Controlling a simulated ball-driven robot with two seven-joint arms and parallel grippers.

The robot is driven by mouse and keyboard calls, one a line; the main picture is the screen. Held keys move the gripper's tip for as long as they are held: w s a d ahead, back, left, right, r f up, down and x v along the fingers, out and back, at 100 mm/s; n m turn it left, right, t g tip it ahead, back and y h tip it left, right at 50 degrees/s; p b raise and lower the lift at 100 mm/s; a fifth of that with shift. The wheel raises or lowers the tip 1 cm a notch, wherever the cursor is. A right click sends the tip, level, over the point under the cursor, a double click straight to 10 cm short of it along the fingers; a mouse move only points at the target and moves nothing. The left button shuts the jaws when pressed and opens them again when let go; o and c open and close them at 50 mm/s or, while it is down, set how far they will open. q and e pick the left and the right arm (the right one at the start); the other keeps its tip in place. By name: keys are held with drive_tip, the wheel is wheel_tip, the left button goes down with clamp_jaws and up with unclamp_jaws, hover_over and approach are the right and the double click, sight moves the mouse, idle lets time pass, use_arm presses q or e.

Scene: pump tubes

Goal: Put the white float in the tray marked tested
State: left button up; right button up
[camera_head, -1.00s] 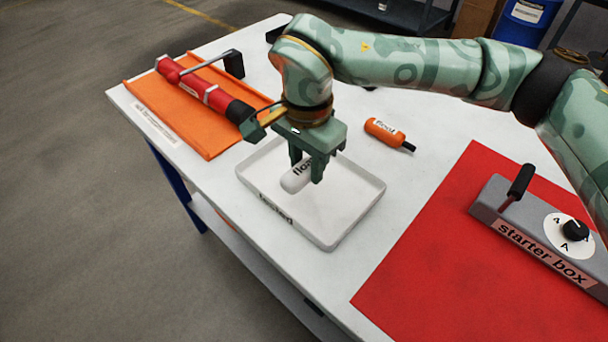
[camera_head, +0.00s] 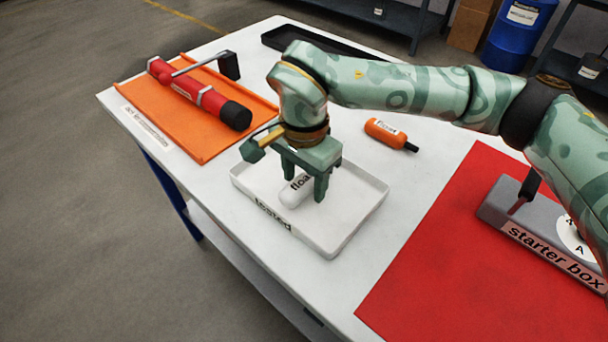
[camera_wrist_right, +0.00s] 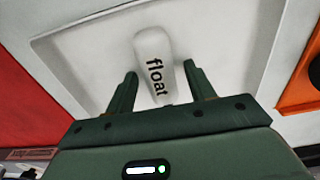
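The white float (camera_head: 293,193), lettered "float", lies in the white tray (camera_head: 345,222) marked "tested". It also shows in the right wrist view (camera_wrist_right: 152,50), over the tray floor (camera_wrist_right: 95,55). My right gripper (camera_head: 305,180) is low over the tray, fingers pointing down on either side of the float. My left gripper is out of view.
An orange float (camera_head: 385,132) lies behind the tray. A red pump tube (camera_head: 190,88) lies on an orange mat (camera_head: 165,112) at the left. A grey starter box (camera_head: 540,238) sits on a red mat (camera_head: 425,270) at the right. A black tray (camera_head: 275,40) is at the back.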

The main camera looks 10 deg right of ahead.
sight(303, 179)
use_arm(q)
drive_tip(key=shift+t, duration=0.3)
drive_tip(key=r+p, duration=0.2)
drive_tip(key=p, duration=0.1)
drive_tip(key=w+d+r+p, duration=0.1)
drive_tip(key=p, duration=0.1)
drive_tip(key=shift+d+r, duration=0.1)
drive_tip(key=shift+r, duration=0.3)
use_arm(e)
wheel_tip(303, 179, up, 12)
drive_tip(key=shift+r, duration=0.2)
drive_tip(key=shift+a+f, duration=0.1)
